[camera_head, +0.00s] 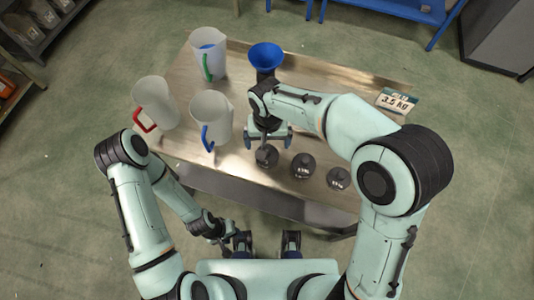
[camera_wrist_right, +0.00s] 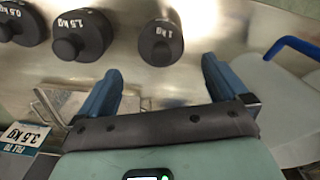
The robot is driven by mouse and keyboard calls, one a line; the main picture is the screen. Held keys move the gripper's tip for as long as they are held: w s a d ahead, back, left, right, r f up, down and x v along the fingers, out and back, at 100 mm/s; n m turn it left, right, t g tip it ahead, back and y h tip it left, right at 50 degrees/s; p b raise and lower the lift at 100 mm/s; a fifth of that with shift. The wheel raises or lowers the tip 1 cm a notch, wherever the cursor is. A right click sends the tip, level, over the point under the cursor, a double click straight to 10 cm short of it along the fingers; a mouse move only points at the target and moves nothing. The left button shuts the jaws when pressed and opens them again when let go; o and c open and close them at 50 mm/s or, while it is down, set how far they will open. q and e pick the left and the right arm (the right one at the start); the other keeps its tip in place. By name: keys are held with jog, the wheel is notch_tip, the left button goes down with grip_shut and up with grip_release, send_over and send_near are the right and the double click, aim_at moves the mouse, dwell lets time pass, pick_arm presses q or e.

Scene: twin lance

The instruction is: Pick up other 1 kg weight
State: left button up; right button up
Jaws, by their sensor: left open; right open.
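A dark round weight marked 1 kg (camera_wrist_right: 160,42) stands on the metal table; in the head view it is the leftmost (camera_head: 266,157) of three dark weights near the table's front edge. My right gripper (camera_head: 268,143) is open and empty, just above and behind this weight. In the right wrist view the weight is ahead of the gap between my right gripper's blue fingers (camera_wrist_right: 160,68), not between them. Only one weight with a 1 kg label is readable. My left gripper (camera_head: 229,242) is open, low in front of the table and away from the weights.
Beside it stand weights marked 1.5 kg (camera_wrist_right: 82,35) and 0.5 kg (camera_wrist_right: 22,25). Jugs with a blue handle (camera_head: 211,118), a red handle (camera_head: 155,100) and a green handle (camera_head: 208,55) stand left. A blue funnel (camera_head: 266,57) is behind my right gripper. A 3.5 kg sign (camera_head: 396,101) stands right.

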aim_at(271, 160)
notch_tip(271, 160, down, 2)
jog(key=shift+w+f, duration=0.1)
jog(key=shift+w, duration=0.05)
jog(key=shift+s+a+f, duration=0.1)
jog(key=shift+s+f, duration=0.05)
jog(key=shift+f, duration=1.2)
jog(key=shift+s+f, duration=0.1)
jog(key=shift+f, duration=1.2)
jog(key=c, duration=1.7)
jog(key=shift+r, duration=0.15)
grip_shut()
